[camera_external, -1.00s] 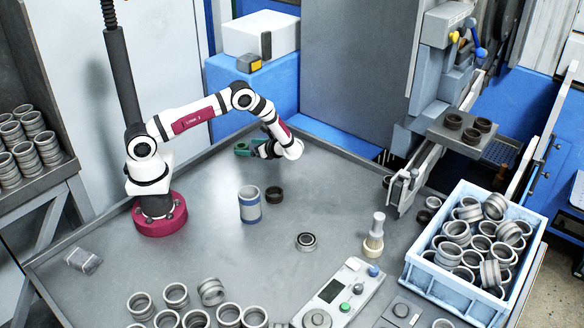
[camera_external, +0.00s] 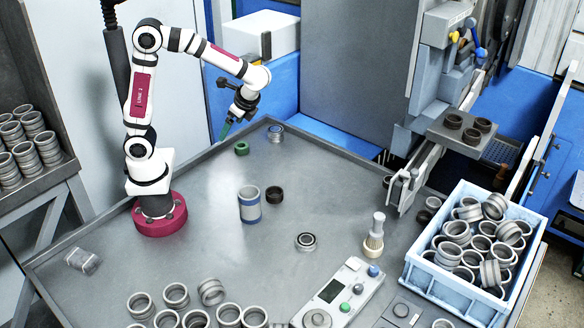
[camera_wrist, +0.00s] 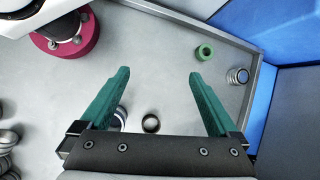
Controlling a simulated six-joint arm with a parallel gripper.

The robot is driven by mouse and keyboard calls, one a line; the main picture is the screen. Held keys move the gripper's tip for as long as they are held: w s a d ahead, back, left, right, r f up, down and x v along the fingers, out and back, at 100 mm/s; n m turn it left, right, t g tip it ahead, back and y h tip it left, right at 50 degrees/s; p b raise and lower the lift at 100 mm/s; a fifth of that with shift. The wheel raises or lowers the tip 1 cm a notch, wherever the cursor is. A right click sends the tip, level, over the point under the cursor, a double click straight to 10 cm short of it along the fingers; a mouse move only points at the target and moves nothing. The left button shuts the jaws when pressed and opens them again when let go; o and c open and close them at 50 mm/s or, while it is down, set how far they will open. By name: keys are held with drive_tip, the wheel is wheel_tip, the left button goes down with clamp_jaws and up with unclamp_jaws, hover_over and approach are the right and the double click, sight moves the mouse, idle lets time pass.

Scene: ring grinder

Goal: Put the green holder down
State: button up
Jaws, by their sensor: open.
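The green holder (camera_external: 242,148) is a short green ring standing on the table near its back edge. It also shows in the wrist view (camera_wrist: 204,51), right of centre and beyond my fingertips. My gripper (camera_external: 226,128) has green fingers and hangs above the back edge of the table, up and left of the holder and apart from it. In the wrist view my gripper (camera_wrist: 158,74) has its two fingers spread wide with nothing between them.
A blue-and-silver cylinder (camera_external: 249,205) and a dark ring (camera_external: 274,195) stand mid-table. A blue crate of rings (camera_external: 480,247) is at the right.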

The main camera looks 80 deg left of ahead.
drive_tip(key=s+d+t+h, duration=0.1)
drive_tip(key=s+d+t, duration=0.1)
drive_tip(key=s, duration=0.4)
drive_tip(key=s+d+n+t+h, duration=0.1)
drive_tip(key=s+d+t+h, duration=0.1)
drive_tip(key=s+d, duration=0.3)
drive_tip(key=shift+s+d+f, duration=0.25)
drive_tip(key=shift+s+f, duration=0.1)
drive_tip(key=shift+s, duration=0.05)
